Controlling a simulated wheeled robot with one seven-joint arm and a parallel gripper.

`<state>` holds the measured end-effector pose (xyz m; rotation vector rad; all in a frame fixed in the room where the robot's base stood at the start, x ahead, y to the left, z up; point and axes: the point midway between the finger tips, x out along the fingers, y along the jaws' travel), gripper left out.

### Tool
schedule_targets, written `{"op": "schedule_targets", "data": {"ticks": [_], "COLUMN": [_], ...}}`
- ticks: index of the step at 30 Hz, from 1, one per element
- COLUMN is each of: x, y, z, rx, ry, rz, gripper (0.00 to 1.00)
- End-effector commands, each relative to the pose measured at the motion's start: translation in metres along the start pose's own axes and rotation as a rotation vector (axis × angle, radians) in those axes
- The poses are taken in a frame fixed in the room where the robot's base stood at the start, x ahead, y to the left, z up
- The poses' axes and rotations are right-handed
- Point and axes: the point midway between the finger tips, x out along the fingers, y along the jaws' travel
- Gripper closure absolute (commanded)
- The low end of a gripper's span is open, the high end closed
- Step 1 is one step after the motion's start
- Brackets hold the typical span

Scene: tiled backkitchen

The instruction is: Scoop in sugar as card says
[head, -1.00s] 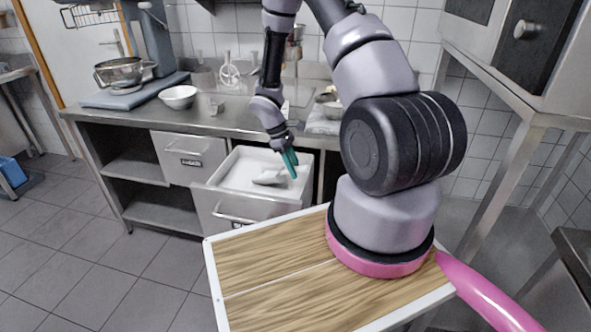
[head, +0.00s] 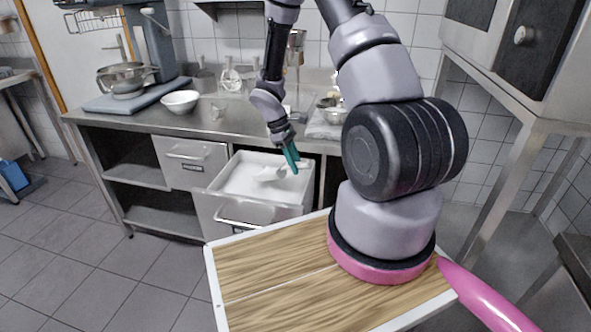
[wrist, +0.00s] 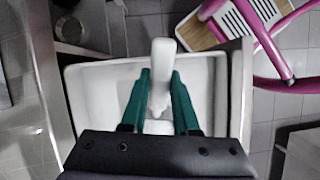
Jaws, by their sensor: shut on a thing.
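My gripper (head: 293,160) has teal fingers and hangs over the open white-lined drawer (head: 228,200) under the counter. It is shut on the pale handle of a scoop (wrist: 162,75), which also shows in the head view (head: 268,174). The scoop is within the drawer's outline, over white contents that look like sugar (head: 245,187). Its bowl is largely hidden in the wrist view, so its load cannot be told. A small upright item (head: 217,111) stands on the counter; I cannot read it or tell whether it is the card.
A white bowl (head: 180,101) and a mixer with a metal bowl (head: 125,77) stand on the counter (head: 150,122) at left. Metal bowls (head: 333,112) stand right of my forearm. A closed drawer (head: 190,163) is left of the open one. A steel table leg (head: 505,195) stands at right.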

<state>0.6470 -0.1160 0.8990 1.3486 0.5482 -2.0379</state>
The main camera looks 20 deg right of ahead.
Motion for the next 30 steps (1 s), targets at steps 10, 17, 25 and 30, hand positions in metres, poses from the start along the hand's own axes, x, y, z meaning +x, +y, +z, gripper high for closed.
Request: {"op": "schedule_targets", "data": {"ticks": [10, 17, 25, 30], "x": [-0.023, -0.031, -0.050, -0.066], "y": [0.000, 0.000, 0.001, 0.000], "z": [0.010, 0.013, 0.021, 0.028], "rx": [0.000, 0.000, 0.001, 0.001], "ry": [0.001, 0.001, 0.053, 0.096], "rz": [0.001, 0.000, 0.001, 0.001], "gripper": [1.00, 1.00, 1.00, 1.00]}}
